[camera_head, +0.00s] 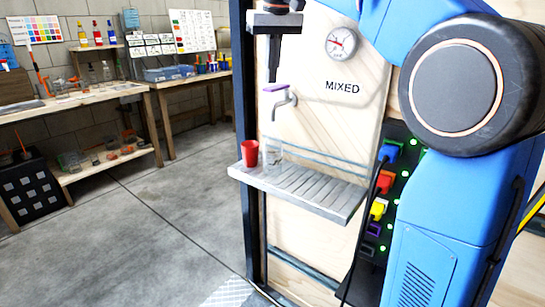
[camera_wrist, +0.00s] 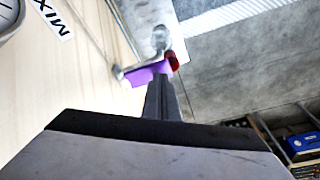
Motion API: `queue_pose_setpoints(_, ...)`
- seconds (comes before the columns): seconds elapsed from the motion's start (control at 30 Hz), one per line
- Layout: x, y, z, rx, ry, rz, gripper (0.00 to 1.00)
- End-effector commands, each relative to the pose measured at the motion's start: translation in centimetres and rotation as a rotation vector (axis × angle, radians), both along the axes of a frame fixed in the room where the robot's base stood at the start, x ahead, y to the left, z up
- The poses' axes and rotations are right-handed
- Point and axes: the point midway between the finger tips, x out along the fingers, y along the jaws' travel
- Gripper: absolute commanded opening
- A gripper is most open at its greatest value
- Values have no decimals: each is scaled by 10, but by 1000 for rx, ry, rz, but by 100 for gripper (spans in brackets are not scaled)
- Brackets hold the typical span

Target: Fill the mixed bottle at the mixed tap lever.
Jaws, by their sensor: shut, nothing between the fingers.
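A red cup (camera_head: 250,154) stands beside the clear bottle near the shelf's left end. A round gauge (camera_head: 341,43) is on the panel. A panel of coloured plugs (camera_head: 383,190) is at right. Workbenches (camera_head: 75,100) stand at the far left, with open concrete floor between.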

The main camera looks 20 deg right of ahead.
Motion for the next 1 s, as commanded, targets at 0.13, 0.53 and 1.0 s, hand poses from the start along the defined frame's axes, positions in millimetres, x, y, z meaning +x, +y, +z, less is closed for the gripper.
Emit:
queue_pose_setpoints(0.13, 0, 0, 0, 0, 0, 0, 0)
queue_pose_setpoints(0.53, 0, 0, -2, 0, 0, 0, 0)
queue_pose_setpoints(1.0, 0, 0, -17, 0, 1, 0, 0)
